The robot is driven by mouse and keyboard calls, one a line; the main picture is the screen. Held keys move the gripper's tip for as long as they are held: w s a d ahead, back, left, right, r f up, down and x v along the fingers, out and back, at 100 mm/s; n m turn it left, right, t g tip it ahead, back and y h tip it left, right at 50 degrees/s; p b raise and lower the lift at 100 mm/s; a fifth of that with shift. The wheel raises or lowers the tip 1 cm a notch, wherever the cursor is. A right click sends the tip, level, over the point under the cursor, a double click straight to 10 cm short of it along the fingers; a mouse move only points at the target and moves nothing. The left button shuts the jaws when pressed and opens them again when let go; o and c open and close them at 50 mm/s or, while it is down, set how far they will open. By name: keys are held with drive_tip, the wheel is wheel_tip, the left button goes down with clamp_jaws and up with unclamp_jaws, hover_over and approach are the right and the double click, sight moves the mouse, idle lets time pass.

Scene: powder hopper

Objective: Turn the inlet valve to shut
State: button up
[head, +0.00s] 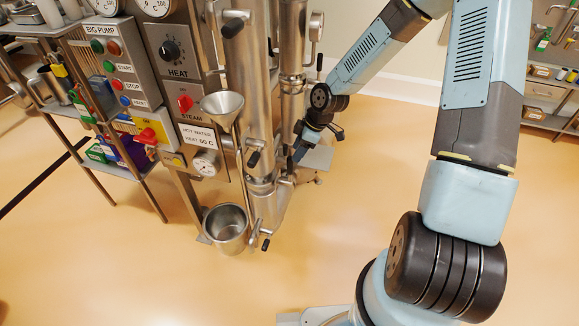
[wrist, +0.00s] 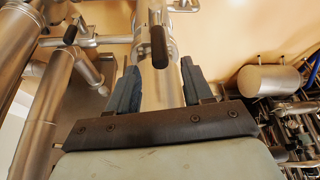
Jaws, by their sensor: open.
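In the wrist view my gripper (wrist: 160,76) is open, with its two blue fingers spread on either side of a vertical steel pipe. A black valve handle (wrist: 159,47) stands in front of that pipe, just beyond and between the fingertips. I cannot see either finger touching it. No label shows that this is the inlet valve. A second black handle (wrist: 70,35) sits on a pipe to the left. In the head view my gripper (head: 299,152) is beside the lower steel pipes, its fingers mostly hidden. Black handles also show on the pipework (head: 254,160) and near the pot (head: 265,244).
A steel funnel (head: 222,104) and an open pot (head: 226,226) stand left of my gripper. The control panel (head: 120,62) and a shelf of bottles and boxes (head: 112,150) are further left. The floor (head: 390,170) on the right is clear. In the wrist view a steel cylinder (wrist: 269,80) lies right.

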sight(288, 172)
drive_tip(key=x, duration=0.9)
drive_tip(key=shift+f, duration=0.1)
drive_tip(key=shift+c, duration=0.4)
clamp_jaws()
